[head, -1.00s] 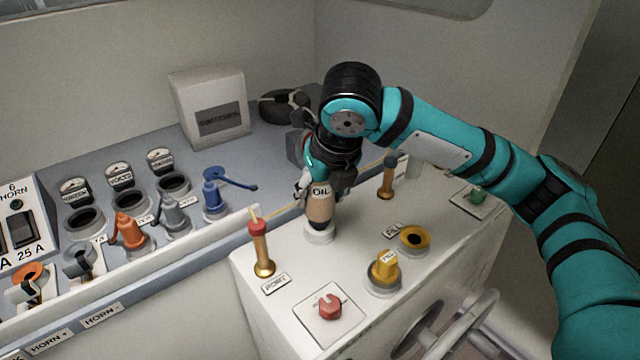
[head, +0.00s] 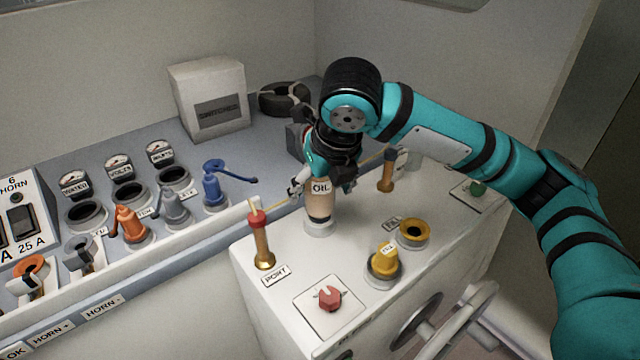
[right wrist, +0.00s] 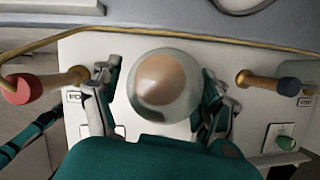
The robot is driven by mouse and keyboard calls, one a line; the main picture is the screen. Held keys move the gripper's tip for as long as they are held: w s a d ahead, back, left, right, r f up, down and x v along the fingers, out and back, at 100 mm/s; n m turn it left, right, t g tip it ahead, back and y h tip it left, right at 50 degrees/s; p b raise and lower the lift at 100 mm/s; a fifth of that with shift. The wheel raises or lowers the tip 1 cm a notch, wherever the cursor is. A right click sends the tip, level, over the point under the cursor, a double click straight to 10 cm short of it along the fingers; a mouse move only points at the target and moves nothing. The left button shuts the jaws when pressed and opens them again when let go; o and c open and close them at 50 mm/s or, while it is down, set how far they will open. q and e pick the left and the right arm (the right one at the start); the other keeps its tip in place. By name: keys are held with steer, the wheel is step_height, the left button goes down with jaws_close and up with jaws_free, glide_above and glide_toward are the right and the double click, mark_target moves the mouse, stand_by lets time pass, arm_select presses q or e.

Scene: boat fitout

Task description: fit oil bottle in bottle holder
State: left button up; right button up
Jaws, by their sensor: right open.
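The oil bottle (head: 320,203), tan with a dark lower band and an "OIL" label, stands upright in the white round bottle holder (head: 319,229) on the white console. My right gripper (head: 322,190) is above and around the bottle's upper part, with its fingers open. In the right wrist view the bottle (right wrist: 160,85) shows from above as a round tan top between the two spread fingers of the right gripper (right wrist: 160,100), with gaps at both sides. The holder is hidden under the bottle there. My left gripper is not in view.
On the console (head: 290,240), a red-topped brass post (head: 261,240) stands left of the bottle and a dark-topped post (head: 387,172) right of it. A yellow knob (head: 384,261), a yellow-ringed socket (head: 414,234) and a red knob (head: 328,298) are in front.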

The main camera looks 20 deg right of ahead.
steer(key=v, duration=1.2)
